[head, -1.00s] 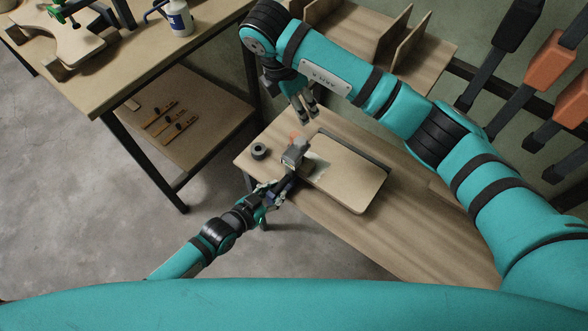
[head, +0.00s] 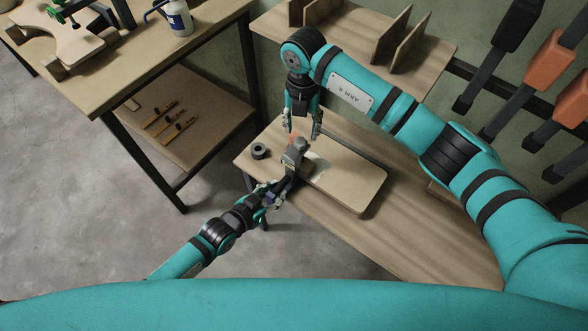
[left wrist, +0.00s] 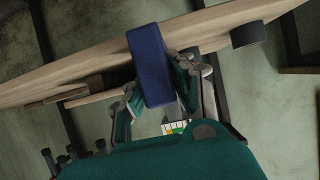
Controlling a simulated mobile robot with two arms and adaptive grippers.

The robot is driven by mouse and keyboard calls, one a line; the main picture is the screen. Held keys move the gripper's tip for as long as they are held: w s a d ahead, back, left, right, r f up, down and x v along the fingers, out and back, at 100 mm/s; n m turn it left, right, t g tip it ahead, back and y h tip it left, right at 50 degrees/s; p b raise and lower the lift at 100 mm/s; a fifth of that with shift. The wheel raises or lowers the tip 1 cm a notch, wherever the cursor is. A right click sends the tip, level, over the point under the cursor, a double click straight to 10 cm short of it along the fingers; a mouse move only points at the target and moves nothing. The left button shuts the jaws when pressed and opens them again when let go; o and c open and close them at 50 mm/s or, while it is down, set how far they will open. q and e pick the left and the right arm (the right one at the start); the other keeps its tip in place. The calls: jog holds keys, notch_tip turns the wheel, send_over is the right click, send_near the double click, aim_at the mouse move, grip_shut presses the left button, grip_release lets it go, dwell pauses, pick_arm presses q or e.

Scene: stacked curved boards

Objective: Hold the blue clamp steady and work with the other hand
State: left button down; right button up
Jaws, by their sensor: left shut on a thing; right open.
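My left gripper (head: 277,191) is shut on the blue clamp (left wrist: 151,62), whose blue block stands between the fingers in the left wrist view. In the head view a grey clamp-like body (head: 291,160) with an orange part (head: 294,138) sits just beyond the left fingers, at the near left edge of the light board (head: 350,178). The left hand hides much of the clamp there. My right gripper (head: 302,127) is open and points down, its fingers on either side of the orange part in the picture. I cannot tell whether they touch it.
A dark ring or roll (head: 259,151) lies on the wooden bench (head: 420,235) left of the board. A shelf with upright boards (head: 398,40) is behind. The bench's right part is clear.

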aim_at(300, 141)
jog(key=shift+a+f, duration=0.1)
jog(key=shift+f, duration=2.5)
jog(key=c, duration=0.8)
jog(key=shift+m, duration=0.9)
jog(key=shift+m, duration=1)
jog(key=shift+m, duration=0.9)
